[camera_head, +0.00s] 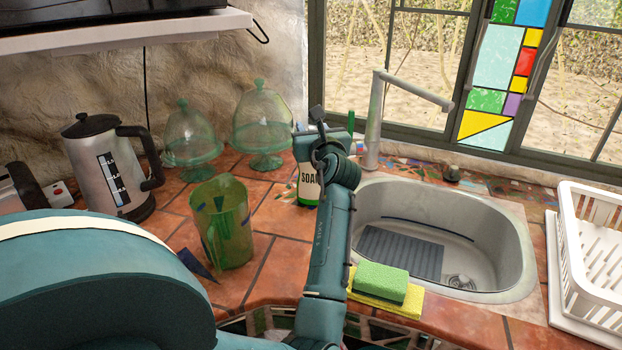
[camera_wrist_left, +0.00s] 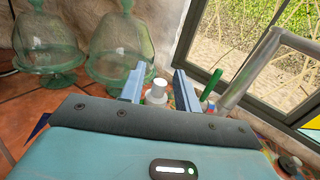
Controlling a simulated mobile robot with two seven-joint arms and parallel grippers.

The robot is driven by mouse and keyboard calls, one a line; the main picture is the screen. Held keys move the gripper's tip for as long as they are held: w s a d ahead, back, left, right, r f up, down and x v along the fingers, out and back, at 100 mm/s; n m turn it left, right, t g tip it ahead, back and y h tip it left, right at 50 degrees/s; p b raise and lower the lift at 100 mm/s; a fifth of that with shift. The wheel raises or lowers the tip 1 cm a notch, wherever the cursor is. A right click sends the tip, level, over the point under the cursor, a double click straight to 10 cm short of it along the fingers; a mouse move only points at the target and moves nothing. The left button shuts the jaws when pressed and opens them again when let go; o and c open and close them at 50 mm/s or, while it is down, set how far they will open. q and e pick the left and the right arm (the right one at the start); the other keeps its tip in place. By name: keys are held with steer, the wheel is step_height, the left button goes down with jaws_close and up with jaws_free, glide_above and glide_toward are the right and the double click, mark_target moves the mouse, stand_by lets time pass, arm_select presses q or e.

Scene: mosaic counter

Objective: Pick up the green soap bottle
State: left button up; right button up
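The soap bottle (camera_head: 307,190), with a white "SOAP" label and green at its base, stands upright on the tiled counter left of the sink. My left gripper (camera_head: 318,128) is at its top and hides part of it in the head view. In the left wrist view the fingers of this gripper (camera_wrist_left: 159,84) are apart, with the bottle's white top (camera_wrist_left: 158,91) showing between them. Whether either finger touches it I cannot tell. The bottle's lower body is hidden there behind the gripper. My right gripper is in neither view.
A green pitcher (camera_head: 222,225) stands front-left of the bottle, and two glass domes (camera_head: 262,120) stand behind-left. A green-handled item (camera_head: 351,123) and the faucet (camera_head: 374,120) are close on the right. The sink (camera_head: 490,230), sponges (camera_head: 380,283) and white rack (camera_head: 590,240) lie further right.

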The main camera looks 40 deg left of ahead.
arm_select(q)
jaws_close()
steer(key=shift+r, duration=0.15)
